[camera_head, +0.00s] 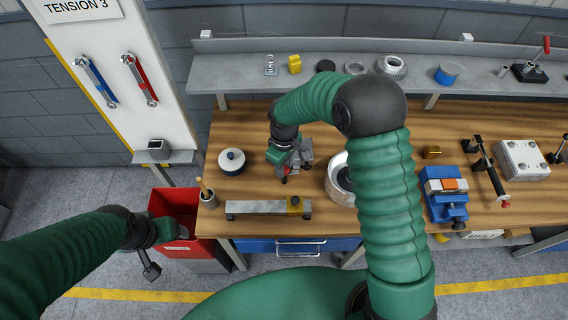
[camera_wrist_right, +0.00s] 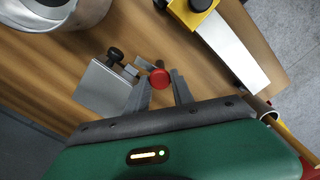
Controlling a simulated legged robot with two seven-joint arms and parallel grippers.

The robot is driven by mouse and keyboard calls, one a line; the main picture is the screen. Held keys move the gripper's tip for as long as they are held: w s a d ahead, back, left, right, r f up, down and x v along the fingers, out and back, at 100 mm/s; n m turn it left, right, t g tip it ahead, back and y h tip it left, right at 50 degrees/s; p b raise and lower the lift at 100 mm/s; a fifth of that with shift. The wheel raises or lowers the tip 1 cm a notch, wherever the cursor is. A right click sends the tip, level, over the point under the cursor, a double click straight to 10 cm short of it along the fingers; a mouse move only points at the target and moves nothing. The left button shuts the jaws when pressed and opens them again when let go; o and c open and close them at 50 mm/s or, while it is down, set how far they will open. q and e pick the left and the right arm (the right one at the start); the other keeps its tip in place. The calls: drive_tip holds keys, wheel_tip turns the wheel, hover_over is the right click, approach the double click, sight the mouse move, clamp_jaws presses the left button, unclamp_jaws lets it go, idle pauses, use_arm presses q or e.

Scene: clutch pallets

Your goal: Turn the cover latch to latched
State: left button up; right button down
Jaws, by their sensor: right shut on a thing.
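A small grey fixture (camera_head: 307,152) stands on the wooden bench, left of the silver pot. In the right wrist view it shows as a grey plate (camera_wrist_right: 102,88) with a black knob (camera_wrist_right: 115,54) and a red knob (camera_wrist_right: 159,78), which appears to be the latch's handle. My right gripper (camera_head: 288,172) reaches down over the fixture. In the wrist view its two fingers stand on either side of the red knob and are shut on it. The latch's exact angle is partly hidden. My left gripper (camera_head: 150,268) hangs beside the red bin; its jaws are unclear.
A silver pot (camera_head: 341,180) stands close right of the fixture. A grey bar with a yellow block (camera_head: 262,208) lies in front, and a white-and-blue round pot (camera_head: 232,161) is left. A blue vise (camera_head: 445,195) stands farther right. A red bin (camera_head: 170,203) is below left.

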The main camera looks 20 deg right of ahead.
drive_tip(key=shift+n+p, duration=0.4)
drive_tip(key=shift+n, duration=1.2)
drive_tip(key=c, duration=1.1)
unclamp_jaws()
